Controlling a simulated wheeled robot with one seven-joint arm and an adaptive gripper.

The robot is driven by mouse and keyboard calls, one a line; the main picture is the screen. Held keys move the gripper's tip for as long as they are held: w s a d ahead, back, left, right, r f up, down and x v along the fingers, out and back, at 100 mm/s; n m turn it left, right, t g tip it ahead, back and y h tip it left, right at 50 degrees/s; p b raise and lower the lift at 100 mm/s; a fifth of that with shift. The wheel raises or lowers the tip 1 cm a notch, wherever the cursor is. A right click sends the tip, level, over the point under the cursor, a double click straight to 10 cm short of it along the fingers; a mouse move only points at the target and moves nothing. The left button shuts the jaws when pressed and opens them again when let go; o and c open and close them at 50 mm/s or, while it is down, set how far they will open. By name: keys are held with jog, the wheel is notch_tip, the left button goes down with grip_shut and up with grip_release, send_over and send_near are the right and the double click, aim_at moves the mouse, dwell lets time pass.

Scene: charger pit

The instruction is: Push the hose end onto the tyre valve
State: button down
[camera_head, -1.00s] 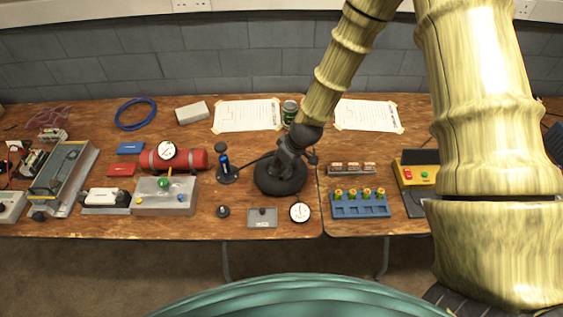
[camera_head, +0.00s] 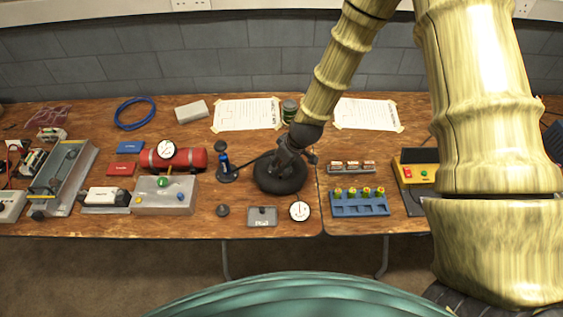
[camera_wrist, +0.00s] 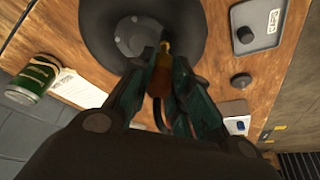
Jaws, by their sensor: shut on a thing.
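The black tyre (camera_head: 280,187) lies flat on the wooden table; in the wrist view it (camera_wrist: 100,45) sits just past my fingers, with a grey hub. My gripper (camera_head: 284,163) is over the tyre, also in the wrist view (camera_wrist: 162,68). Its fingers are shut on the brass-coloured hose end (camera_wrist: 163,58), whose tip is near the tyre's hub. The dark hose (camera_head: 253,161) runs left to a small stand with a blue part (camera_head: 225,168). I cannot make out the valve or tell whether the hose end touches it.
A grey plate (camera_head: 262,222) and a round gauge (camera_head: 299,211) lie in front of the tyre. A blue rack (camera_head: 360,210) stands right. A green can (camera_head: 290,107) is behind. A red tank (camera_head: 187,157) and grey box (camera_head: 165,207) stand left.

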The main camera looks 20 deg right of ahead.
jog(key=shift+f+b, duration=0.85)
jog(key=shift+f, duration=0.55)
dwell(0.5)
jog(key=c, duration=1.3)
grip_release()
jog(key=shift+o, duration=0.2)
jog(key=shift+r, duration=0.1)
jog(key=v, duration=1.1)
jog(key=shift+r, duration=0.4)
jog(key=shift+s+d, duration=0.1)
